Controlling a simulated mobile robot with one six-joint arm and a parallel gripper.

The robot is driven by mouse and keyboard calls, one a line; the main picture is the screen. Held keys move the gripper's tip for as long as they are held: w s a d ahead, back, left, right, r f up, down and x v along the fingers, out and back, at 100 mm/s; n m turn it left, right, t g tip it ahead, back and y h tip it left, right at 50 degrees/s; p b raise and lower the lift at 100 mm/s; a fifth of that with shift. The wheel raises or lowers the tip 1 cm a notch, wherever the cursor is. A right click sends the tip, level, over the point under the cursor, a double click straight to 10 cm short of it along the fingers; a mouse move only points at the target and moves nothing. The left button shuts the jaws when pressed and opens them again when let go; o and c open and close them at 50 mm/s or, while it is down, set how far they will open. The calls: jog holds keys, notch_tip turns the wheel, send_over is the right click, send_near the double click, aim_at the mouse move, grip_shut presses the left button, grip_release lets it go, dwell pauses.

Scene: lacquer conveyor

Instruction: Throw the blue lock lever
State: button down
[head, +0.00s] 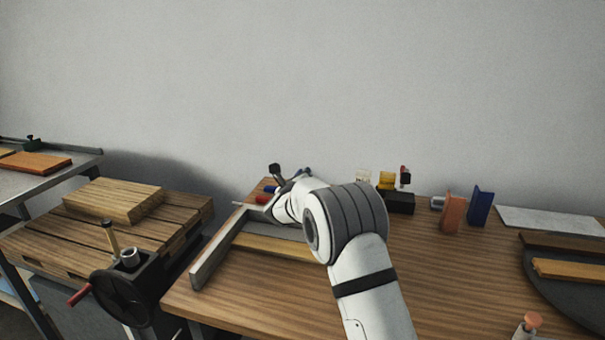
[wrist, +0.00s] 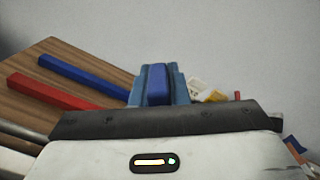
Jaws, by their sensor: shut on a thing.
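My gripper (wrist: 157,72) is in the middle of the wrist view, its two blue-grey fingers on either side of a blue block-like piece (wrist: 157,86). It is shut on this piece, which looks like the blue lock lever's handle. The lever's lower part and pivot are hidden behind the gripper body. In the head view my arm reaches over the wooden bench (head: 430,270) to its back left, and the wrist covers the lever there.
A blue bar (wrist: 85,73) and a red bar (wrist: 62,90) lie left of the gripper. A metal-edged frame (head: 215,255) is on the bench's left. A black holder with yellow and red pieces (head: 398,203) and upright orange (head: 452,212) and blue (head: 480,207) blocks stand right of my arm.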

jog(key=shift+a, duration=0.15)
jog(key=c, duration=1.6)
grip_release()
jog(key=shift+w+a, duration=0.1)
jog(key=shift+o, duration=1)
jog(key=v, duration=0.7)
jog(key=shift+s, duration=0.45)
